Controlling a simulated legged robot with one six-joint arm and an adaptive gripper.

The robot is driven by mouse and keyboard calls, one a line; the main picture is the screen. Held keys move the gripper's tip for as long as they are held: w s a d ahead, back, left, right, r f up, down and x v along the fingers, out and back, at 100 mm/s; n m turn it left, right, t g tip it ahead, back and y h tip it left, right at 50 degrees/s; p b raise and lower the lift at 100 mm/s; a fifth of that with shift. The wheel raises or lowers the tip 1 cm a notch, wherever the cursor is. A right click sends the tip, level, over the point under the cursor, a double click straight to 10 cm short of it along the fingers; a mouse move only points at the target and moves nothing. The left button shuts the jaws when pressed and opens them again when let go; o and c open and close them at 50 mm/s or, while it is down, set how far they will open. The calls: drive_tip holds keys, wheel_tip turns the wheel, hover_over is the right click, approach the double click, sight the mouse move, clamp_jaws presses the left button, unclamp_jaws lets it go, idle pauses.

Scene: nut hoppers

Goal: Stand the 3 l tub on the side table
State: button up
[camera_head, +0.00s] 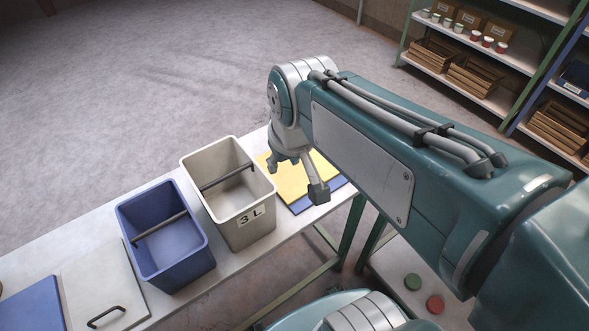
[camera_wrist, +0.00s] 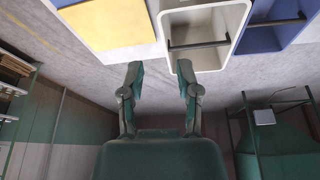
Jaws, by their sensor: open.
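The 3 l tub (camera_head: 248,223), off-white and marked "3 L", stands upright and looks empty on a long white table (camera_head: 105,228). A dark bar spans its opening. It also shows in the wrist view (camera_wrist: 206,60), just beyond the fingertips. My gripper (camera_head: 297,180) is open and empty, to the right of the tub and apart from it, over the yellow board. Both fingers show in the wrist view (camera_wrist: 160,68). A separate pale-topped table (camera_head: 392,252) at bottom right seems to be the side table; my arm hides part of it.
A blue tub (camera_head: 178,283) with a bar stands close left of the 3 l tub. A yellow board (camera_head: 324,171) lies on a blue one to the right. Green (camera_head: 412,282) and red (camera_head: 435,304) discs lie on the pale table. Shelves (camera_head: 480,55) stand at back right.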

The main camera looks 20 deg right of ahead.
drive_tip(key=shift+m+t, duration=0.4)
drive_tip(key=shift+t, duration=0.5)
drive_tip(key=shift+s+d+f, duration=0.1)
drive_tip(key=shift+s, duration=1.4)
drive_tip(key=shift+s+d, duration=0.1)
drive_tip(key=shift+s, duration=1.35)
